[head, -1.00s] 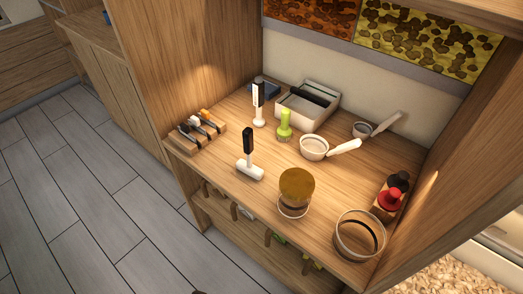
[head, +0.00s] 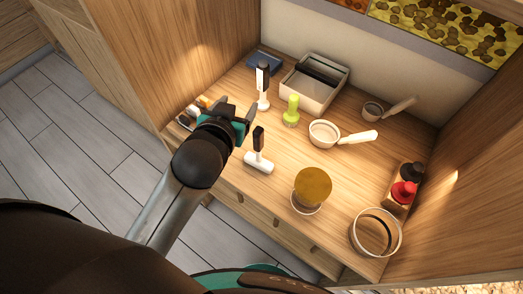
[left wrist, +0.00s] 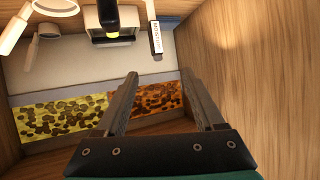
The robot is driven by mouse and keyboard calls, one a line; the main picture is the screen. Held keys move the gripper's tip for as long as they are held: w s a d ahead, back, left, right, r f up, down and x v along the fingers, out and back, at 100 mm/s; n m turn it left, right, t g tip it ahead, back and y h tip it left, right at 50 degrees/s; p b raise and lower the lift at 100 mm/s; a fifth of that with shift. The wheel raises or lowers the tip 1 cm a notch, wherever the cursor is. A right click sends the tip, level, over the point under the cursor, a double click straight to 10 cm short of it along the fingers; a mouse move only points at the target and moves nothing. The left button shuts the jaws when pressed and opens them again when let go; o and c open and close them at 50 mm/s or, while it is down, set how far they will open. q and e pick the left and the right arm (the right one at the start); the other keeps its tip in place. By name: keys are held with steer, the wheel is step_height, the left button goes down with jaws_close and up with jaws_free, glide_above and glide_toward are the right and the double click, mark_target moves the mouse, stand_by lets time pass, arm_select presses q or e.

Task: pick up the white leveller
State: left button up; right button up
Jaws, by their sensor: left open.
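Two white tools stand on the wooden shelf, and I cannot tell for sure which is the leveller. One is an upright white tool (head: 263,102) with a dark and white handle, at the back. The other is a white-headed tool (head: 259,164) with a black upright handle, near the front. My left gripper (head: 237,108) is open and empty, above the shelf's left part, left of both. In the left wrist view its two fingers (left wrist: 160,90) are spread with nothing between them. A white labelled handle (left wrist: 154,36) shows beyond them. My right gripper is not seen.
A green brush (head: 291,110), a grey box (head: 315,92) and a white-handled pan (head: 324,134) stand close by. A wooden side wall (head: 190,50) bounds the left.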

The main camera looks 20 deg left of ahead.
arm_select(q)
steer(key=w+d+r+m+t+h, duration=0.2)
steer(key=d+r+m+t+h, duration=0.25)
steer(key=r, duration=0.55)
steer(key=w+d+r+m+t+h, duration=0.1)
steer(key=w+d+r+t+h, duration=0.2)
steer(key=d+r+h, duration=0.5)
steer(key=s+d+r+m+g+h, duration=0.5)
steer(key=s+d+m+g+h, duration=0.45)
steer(key=m+g, duration=0.45)
steer(key=m+g+y, duration=0.1)
steer(key=g+y, duration=0.5)
steer(key=y, duration=1.5)
glide_above(258, 142)
steer(key=w, duration=0.1)
steer(key=f, duration=2)
steer(key=shift+w, duration=0.2)
steer(key=shift+a+f, duration=0.15)
steer(key=shift+f, duration=0.2)
step_height(258, 142, down, 8)
steer(key=shift+f, duration=3.25)
jaws_close()
